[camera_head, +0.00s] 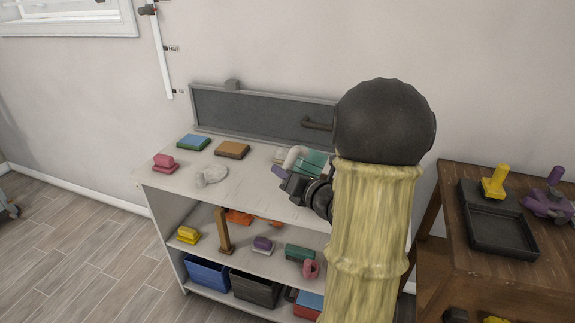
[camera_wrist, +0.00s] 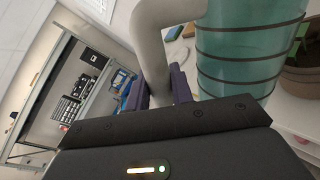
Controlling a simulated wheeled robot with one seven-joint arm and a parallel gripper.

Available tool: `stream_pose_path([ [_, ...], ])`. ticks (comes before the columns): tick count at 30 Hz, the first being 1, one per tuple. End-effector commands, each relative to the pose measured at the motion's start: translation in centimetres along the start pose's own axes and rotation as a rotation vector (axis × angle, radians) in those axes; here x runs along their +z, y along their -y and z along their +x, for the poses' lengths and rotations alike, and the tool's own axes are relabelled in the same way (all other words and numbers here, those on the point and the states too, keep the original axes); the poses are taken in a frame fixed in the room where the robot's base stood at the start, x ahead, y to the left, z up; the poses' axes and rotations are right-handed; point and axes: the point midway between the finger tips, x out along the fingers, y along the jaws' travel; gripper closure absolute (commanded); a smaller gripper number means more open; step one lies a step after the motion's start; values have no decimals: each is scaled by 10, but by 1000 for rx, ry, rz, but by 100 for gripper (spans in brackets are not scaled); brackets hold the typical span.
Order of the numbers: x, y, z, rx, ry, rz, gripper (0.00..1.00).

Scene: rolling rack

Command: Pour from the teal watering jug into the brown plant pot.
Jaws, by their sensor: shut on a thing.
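The teal watering jug (camera_head: 316,160) is at the right part of the rack top in the head view, partly hidden by my arm. In the wrist view the jug (camera_wrist: 240,52) has dark bands and a pale curved handle (camera_wrist: 154,40). My gripper (camera_wrist: 158,92) is shut on that handle; it also shows in the head view (camera_head: 290,178). The brown plant pot (camera_wrist: 302,88), with soil and green leaves, is just beyond the jug at the wrist view's right edge. My arm hides the pot in the head view. I cannot tell whether the jug touches the rack top.
The white rack top (camera_head: 245,190) holds a pink block (camera_head: 163,160), a blue-green block (camera_head: 194,142), a brown block (camera_head: 232,149) and a pale object (camera_head: 212,174). A grey back panel (camera_head: 260,108) stands behind. A wooden table (camera_head: 470,250) with a black tray stands right.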

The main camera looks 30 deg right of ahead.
Motion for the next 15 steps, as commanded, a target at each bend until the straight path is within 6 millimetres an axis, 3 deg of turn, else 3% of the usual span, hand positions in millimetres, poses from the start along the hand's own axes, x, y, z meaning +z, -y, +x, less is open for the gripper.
stream_pose_path([
  [15, 14, -3, -1, 1, -44, 229, 100],
])
